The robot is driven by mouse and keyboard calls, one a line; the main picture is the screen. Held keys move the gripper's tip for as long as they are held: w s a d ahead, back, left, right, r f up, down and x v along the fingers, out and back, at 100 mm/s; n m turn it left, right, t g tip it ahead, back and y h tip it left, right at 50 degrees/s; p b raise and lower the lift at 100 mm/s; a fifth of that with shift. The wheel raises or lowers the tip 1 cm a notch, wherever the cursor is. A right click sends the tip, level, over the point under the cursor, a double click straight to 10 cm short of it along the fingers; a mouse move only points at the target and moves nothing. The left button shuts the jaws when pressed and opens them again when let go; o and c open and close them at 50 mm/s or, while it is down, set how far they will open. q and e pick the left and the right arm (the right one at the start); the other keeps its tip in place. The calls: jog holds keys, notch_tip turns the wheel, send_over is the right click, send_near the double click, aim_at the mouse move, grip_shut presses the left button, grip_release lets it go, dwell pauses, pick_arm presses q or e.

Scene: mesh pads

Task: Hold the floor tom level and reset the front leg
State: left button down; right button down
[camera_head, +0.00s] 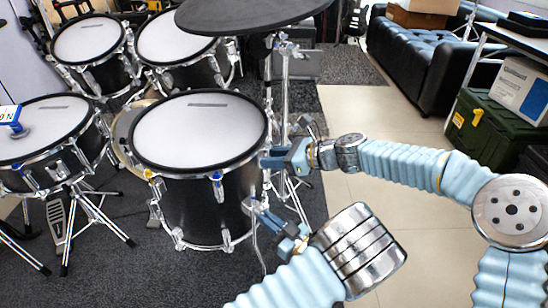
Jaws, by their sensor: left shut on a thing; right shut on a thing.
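My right gripper (276,158), the upper one, is shut at the right edge of the tom's hoop. My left gripper (268,219), the lower one, is shut on the front leg (256,246), a thin chrome rod beside the shell's lower right. The leg's upper part and bracket are partly hidden by the gripper. The tom's head looks about level; whether the leg's foot touches the carpet is unclear.
A snare drum (45,130) on a tripod stand is at left. Two rack toms (88,40) are behind, and a dark cymbal pad (245,14) overhangs the back. Chrome stand legs are close behind my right gripper. Tiled floor (375,112) at right is open, before a black sofa (420,60).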

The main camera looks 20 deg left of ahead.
pick_arm(q)
jog(key=shift+s, duration=0.1)
pick_arm(e)
jog(key=shift+s+a+r, duration=0.1)
jog(key=shift+a, duration=0.1)
pick_arm(q)
jog(key=n, duration=1.4)
jog(key=shift+n, duration=0.4)
jog(key=c, duration=1.6)
grip_release()
jog(key=shift+n, duration=0.4)
jog(key=o, duration=0.4)
pick_arm(e)
jog(key=shift+s, duration=0.1)
pick_arm(q)
jog(key=shift+o, duration=0.2)
